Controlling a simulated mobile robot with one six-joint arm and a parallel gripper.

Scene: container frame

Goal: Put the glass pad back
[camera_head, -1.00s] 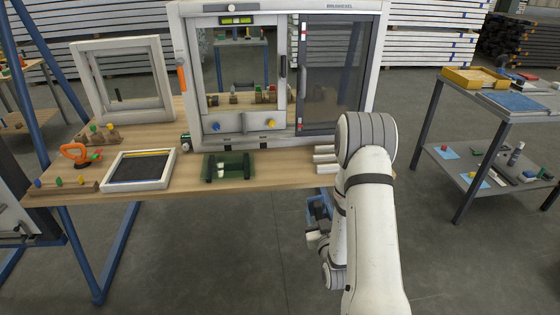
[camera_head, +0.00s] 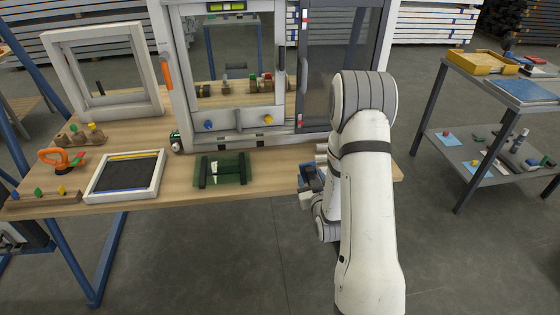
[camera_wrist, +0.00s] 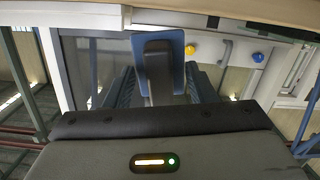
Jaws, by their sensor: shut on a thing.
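My gripper (camera_wrist: 160,90) is shut on a flat pad (camera_wrist: 175,50) with a blue face and a dark grey block on it. The pad stands up between the two dark fingers in the wrist view. I cannot tell for sure that it is the glass pad. In the head view my gripper (camera_head: 311,180) is small, at the table's front edge, partly hidden by my arm; blue shows there. A green glass pane (camera_head: 235,168) with two dark bars lies on the table, left of my gripper and apart from it.
The wooden table (camera_head: 275,180) bears a large window frame (camera_head: 172,90), a smaller white frame (camera_head: 58,75), a white-rimmed tray (camera_head: 92,188) and an orange-handled tool (camera_head: 62,158). A grey shelf cart (camera_head: 480,165) stands to the right. Floor between table and cart is clear.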

